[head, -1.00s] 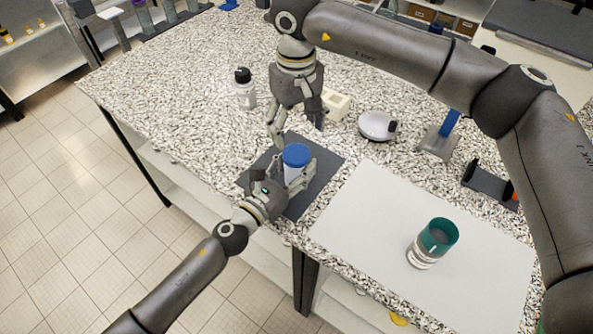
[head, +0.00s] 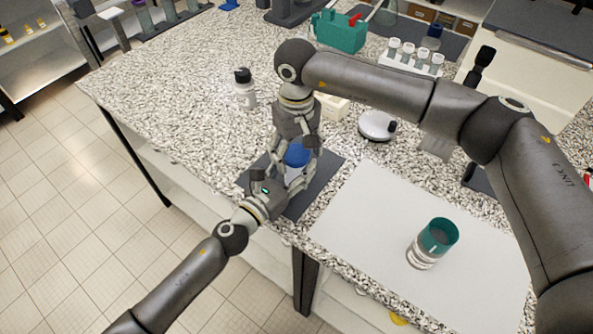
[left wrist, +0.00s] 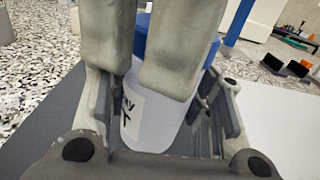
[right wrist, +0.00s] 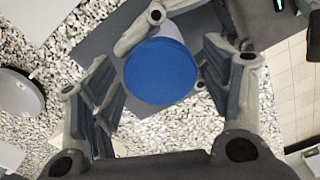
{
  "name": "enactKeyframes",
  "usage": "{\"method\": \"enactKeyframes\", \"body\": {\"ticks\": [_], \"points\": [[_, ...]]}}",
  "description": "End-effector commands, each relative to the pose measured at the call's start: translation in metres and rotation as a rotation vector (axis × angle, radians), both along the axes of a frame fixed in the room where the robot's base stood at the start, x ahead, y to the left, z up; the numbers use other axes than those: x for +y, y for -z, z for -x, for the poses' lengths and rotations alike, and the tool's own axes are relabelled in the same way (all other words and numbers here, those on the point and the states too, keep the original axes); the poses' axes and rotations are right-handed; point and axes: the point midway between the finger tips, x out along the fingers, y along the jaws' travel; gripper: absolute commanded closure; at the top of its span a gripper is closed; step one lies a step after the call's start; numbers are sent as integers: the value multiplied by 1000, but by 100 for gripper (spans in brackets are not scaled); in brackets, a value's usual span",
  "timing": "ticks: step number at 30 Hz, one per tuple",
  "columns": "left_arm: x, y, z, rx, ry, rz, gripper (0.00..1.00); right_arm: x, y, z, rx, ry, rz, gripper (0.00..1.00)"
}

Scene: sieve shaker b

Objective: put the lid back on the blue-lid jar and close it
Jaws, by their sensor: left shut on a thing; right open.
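The white jar (left wrist: 155,122) stands upright on the dark mat (head: 325,168). Its blue lid (head: 297,156) sits on top; I cannot tell whether it is screwed tight. My left gripper (head: 290,180) is shut around the jar body from the front left. My right gripper (head: 296,150) points down from above, its open fingers on either side of the lid. In the right wrist view the round blue lid (right wrist: 160,71) lies between the spread fingers, with a gap on each side. In the left wrist view the right fingers hide part of the lid.
A teal-topped jar (head: 432,243) stands on the white sheet (head: 350,222) at the right. A small round scale (head: 376,125), a pale block (head: 332,106) and a black-capped bottle (head: 244,90) stand behind. The left of the counter is clear.

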Motion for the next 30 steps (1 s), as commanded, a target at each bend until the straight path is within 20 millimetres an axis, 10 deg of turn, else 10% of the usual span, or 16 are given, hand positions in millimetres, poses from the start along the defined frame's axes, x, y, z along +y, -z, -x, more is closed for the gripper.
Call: {"method": "enactKeyframes", "body": {"ticks": [4, 17, 18, 21, 30], "points": [[0, 0, 0, -1, 0, 1, 100, 0, 0, 0, 0, 0, 0, 29], [0, 0, 0, -1, 0, 1, 100, 0, 0, 0, 1, 0, 1, 76], [0, 0, 0, -1, 0, 1, 100, 0, 0, 0, 1, 0, 1, 43], [0, 0, 0, -1, 0, 1, 100, 0, 0, 0, 1, 0, 1, 30], [0, 0, 0, -1, 0, 1, 100, 0, 0, 0, 1, 0, 1, 26]]}}
